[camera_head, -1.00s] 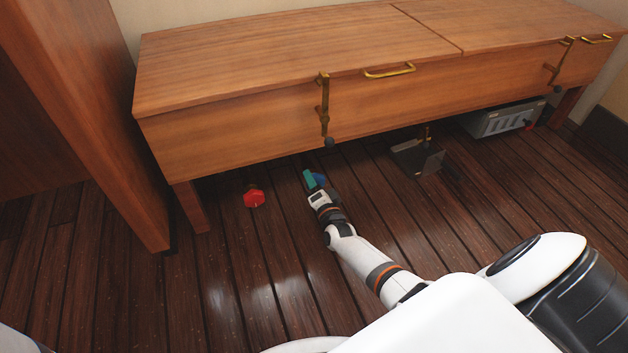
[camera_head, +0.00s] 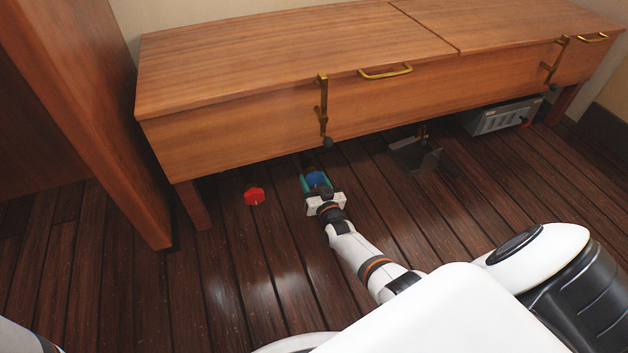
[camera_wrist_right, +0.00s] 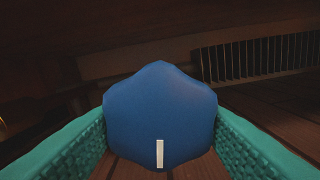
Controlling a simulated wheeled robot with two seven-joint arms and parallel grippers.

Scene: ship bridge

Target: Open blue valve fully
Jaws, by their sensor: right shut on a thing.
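The blue valve (camera_head: 316,179) is under the front edge of the wooden bench, low over the floor. In the right wrist view its blue knob (camera_wrist_right: 160,112) faces the camera, with a white mark at its lower edge. My right gripper (camera_head: 317,184) has one teal finger on each side of the knob and is shut on it; the fingers also show in the right wrist view (camera_wrist_right: 160,135). The valve's stem behind the knob is hidden. My left gripper is out of view.
A red valve (camera_head: 254,196) is to the left of the blue one. A wooden bench (camera_head: 250,120) with brass latches overhangs both. A dark metal bracket (camera_head: 415,155) and a grey box (camera_head: 500,117) are under it to the right. The front floor is clear.

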